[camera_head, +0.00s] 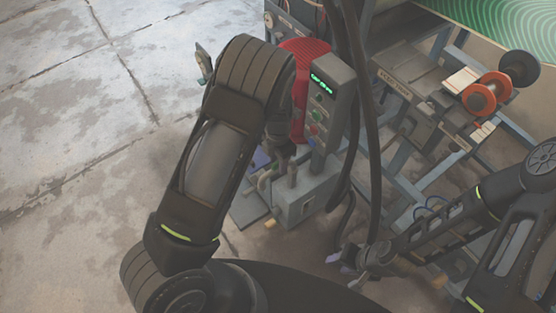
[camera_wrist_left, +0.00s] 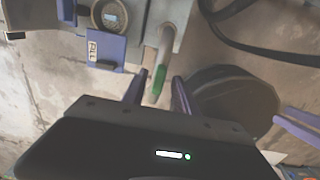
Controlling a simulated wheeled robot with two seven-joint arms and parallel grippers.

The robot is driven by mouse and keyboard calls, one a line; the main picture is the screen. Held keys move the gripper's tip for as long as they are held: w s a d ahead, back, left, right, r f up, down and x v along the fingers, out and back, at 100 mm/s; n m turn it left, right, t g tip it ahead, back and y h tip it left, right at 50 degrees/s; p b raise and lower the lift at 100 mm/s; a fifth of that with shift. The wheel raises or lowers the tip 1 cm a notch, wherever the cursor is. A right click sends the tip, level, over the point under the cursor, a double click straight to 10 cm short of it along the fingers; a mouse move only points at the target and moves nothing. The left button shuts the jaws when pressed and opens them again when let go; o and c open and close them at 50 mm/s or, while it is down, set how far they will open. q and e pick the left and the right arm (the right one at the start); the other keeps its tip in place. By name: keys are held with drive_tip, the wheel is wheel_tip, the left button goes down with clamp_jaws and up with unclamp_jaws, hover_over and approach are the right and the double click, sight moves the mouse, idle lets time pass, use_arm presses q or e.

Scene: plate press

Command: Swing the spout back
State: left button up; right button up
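The spout (camera_wrist_left: 165,38) is a grey curved pipe with a green end, in the left wrist view. It comes down from the grey machine body at the top. My left gripper (camera_wrist_left: 158,84) has its two purple fingers apart, one on each side of the spout's green end, with a gap visible on both sides. In the head view my left arm and the machine's parts mostly hide this gripper and the spout. My right gripper (camera_head: 350,268) is low at the centre right, its fingers apart and empty, away from the machine.
A control box with green display (camera_head: 324,110) stands before a red round part (camera_head: 299,68). Dark hoses hang beside it. A rack with an orange spool (camera_head: 487,95) is at right; floor at left is clear.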

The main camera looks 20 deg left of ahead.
use_arm(q)
drive_tip(key=shift+r, duration=0.15)
wheel_tip(320, 180, up, 8)
drive_tip(key=shift+f+p, duration=0.2)
drive_tip(key=shift+p, duration=0.35)
drive_tip(key=shift+s+f, duration=0.1)
